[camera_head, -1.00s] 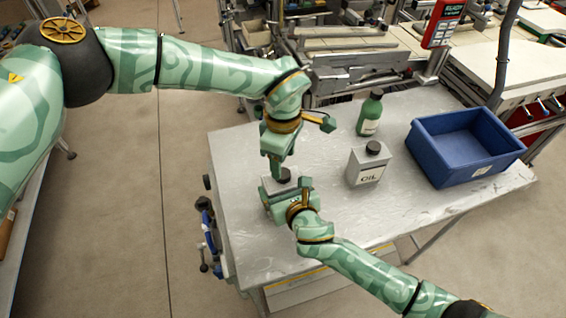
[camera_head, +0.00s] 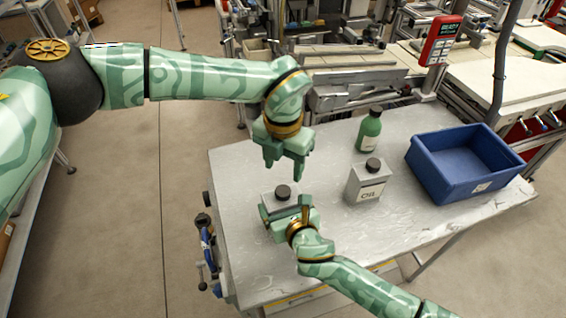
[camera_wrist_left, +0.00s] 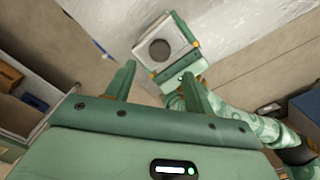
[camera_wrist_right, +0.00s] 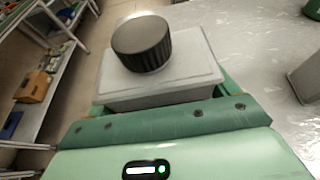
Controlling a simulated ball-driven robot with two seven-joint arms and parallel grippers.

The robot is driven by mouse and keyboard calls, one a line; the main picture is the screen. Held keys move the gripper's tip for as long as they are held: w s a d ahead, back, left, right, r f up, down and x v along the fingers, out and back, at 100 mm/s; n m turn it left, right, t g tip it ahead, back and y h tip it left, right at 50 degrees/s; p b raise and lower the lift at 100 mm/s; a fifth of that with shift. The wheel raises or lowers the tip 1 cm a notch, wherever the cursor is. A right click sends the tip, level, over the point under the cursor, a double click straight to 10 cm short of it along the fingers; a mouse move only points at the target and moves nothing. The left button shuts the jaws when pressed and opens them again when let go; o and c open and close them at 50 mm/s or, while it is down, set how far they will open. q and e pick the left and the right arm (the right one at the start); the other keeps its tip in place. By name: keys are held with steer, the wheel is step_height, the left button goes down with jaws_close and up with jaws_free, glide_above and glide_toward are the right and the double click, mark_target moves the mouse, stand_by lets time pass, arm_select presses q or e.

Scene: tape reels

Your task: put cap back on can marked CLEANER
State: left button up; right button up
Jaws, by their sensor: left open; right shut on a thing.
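A grey can (camera_head: 272,198) stands near the table's front left corner, with a black cap (camera_head: 283,191) on its top. My right gripper (camera_head: 286,212) is shut around the can's body. The right wrist view shows the can (camera_wrist_right: 190,77) upright between the fingers and the ribbed cap (camera_wrist_right: 141,45) sitting on it. The can's label is hidden, so I cannot read its marking. My left gripper (camera_head: 285,170) is open and empty above the cap, apart from it. The left wrist view shows the cap (camera_wrist_left: 159,49) beyond the open fingertips.
A grey can marked OIL (camera_head: 366,185) with a black cap stands to the right. A green bottle (camera_head: 370,131) is behind it. A blue bin (camera_head: 432,173) stands at the right of the metal table (camera_head: 330,232). The table's middle is fairly clear.

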mark_target(283, 190)
arm_select(q)
steer(key=shift+n, duration=0.4)
steer(key=shift+f, duration=4)
steer(key=c, duration=1)
